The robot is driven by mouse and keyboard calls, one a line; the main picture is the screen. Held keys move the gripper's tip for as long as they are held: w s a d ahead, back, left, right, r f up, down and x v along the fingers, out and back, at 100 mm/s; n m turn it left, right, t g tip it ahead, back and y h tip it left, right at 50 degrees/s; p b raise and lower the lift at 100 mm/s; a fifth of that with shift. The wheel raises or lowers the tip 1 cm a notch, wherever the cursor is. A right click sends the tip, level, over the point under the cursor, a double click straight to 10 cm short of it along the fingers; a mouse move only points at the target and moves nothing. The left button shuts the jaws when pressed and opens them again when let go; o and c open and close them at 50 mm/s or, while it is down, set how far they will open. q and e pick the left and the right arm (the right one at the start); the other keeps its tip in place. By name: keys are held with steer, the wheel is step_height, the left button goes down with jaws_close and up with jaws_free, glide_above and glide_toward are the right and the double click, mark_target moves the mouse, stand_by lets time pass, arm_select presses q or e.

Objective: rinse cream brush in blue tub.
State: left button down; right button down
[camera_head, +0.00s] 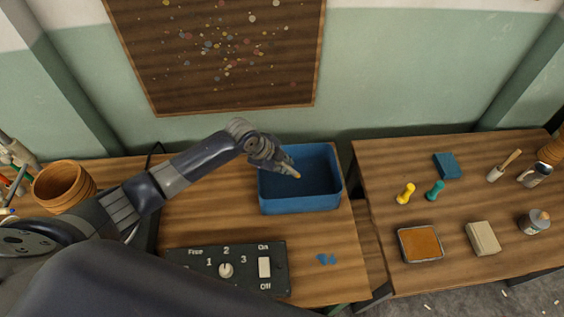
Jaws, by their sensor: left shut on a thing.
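The blue tub (301,205) stands on the left wooden table near its right edge, open at the top. My left arm reaches in from the left, and my left gripper (285,168) is over the tub's left half. It is shut on a small cream-tan piece, which looks like the cream brush (294,174). Most of the brush is hidden by the fingers, and I cannot tell whether its tip touches what is in the tub. My right gripper is not in view.
A control panel (227,284) with a knob and switch lies in front, beside blue spots (326,259). A wooden pot (64,186) stands at left. The right table holds an orange-filled tray (421,244), a beige block (483,238) and a blue block (447,166).

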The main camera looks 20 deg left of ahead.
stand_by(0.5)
arm_select(q)
step_height(320, 180, up, 9)
steer(key=p, duration=0.8)
steer(key=shift+f, duration=0.15)
stand_by(0.6)
stand_by(1.4)
step_height(320, 180, up, 4)
steer(key=p, duration=0.3)
steer(key=shift+p, duration=0.3)
